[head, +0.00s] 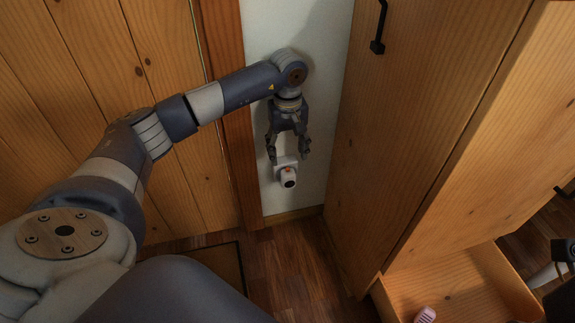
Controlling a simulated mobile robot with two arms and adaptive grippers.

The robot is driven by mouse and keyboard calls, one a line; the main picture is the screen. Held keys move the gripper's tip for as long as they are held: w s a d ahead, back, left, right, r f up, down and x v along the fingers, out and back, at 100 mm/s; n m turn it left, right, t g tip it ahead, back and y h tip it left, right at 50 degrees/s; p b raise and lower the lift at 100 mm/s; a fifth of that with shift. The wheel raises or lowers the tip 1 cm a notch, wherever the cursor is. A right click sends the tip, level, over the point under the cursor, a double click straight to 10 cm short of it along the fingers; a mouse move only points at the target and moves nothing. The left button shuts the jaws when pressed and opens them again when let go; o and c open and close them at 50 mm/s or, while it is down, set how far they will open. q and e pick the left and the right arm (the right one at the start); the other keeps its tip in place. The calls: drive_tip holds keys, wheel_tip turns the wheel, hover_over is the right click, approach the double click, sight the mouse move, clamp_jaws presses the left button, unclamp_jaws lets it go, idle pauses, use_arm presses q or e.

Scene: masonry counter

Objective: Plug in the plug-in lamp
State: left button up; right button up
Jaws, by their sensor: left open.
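The plug-in lamp (288,178) is a small white rounded body with a dark round end. It sits against a white square plate on the narrow white wall, low down between the wood panelling and the cabinet. My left gripper (289,157) is open just above the lamp, fingers pointing down and spread to either side of its top. I cannot tell whether a finger touches it. The lamp's prongs and the socket face are hidden. A dark part at the right edge may belong to my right gripper (565,252); its fingers are not clear.
A tall wooden cabinet (420,120) with a black handle (378,30) stands close to the right of the lamp. An open wooden drawer (460,290) at lower right holds a pink object (425,315). A dark mat (222,262) lies on the wooden floor.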

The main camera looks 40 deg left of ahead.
use_arm(q)
drive_tip(key=r, duration=0.4)
drive_tip(key=shift+d, duration=0.2)
